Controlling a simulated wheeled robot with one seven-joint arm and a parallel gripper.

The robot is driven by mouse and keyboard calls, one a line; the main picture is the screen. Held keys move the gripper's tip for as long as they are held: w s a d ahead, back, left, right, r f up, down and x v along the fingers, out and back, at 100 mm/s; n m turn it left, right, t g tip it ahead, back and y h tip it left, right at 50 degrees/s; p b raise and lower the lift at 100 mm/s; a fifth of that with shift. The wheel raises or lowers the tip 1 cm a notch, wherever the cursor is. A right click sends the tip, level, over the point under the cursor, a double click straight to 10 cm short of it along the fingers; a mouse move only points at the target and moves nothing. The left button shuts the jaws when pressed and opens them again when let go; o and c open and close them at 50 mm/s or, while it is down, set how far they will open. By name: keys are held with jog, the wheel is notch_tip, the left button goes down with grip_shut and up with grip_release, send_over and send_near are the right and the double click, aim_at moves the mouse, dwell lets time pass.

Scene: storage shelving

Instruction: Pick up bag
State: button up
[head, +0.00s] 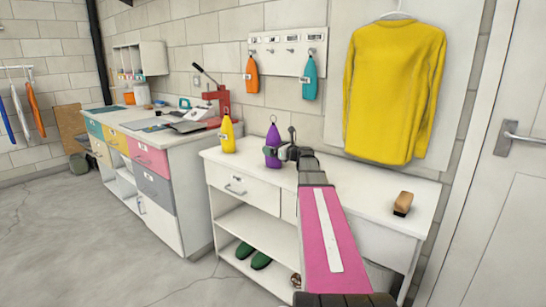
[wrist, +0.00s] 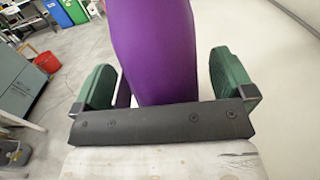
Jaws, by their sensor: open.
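A purple bag (head: 272,147), narrow-topped with a small loop and a pale tag, stands upright on the white table (head: 222,160). My gripper (head: 281,153) is at its right side in the head view. In the wrist view the purple bag (wrist: 155,45) rises between the two green fingers of my gripper (wrist: 165,80). The fingers are open, with a gap between the bag and each finger. The dark palm bar hides the near part of the bag. A similar yellow bag (head: 228,135) stands to the left on the same table.
An orange bag (head: 252,75) and a teal bag (head: 309,79) hang from a wall rack. A yellow shirt (head: 392,90) hangs to the right. A wooden brush (head: 403,204) lies on the table's right end. A red press (head: 217,100) stands on the left counter.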

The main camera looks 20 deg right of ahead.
aim_at(277, 139)
jog(key=c, duration=1.3)
jog(key=shift+o, duration=0.2)
jog(key=shift+r, duration=0.15)
jog(key=shift+r, duration=0.3)
jog(key=r, duration=0.4)
jog(key=shift+a, duration=0.35)
jog(key=a+r, duration=0.2)
jog(key=a, duration=0.1)
jog(key=a+r, duration=0.2)
jog(key=a, duration=0.2)
jog(key=a+r, duration=0.2)
jog(key=a, duration=0.2)
jog(key=shift+w+r, duration=0.1)
jog(key=shift+w, duration=0.1)
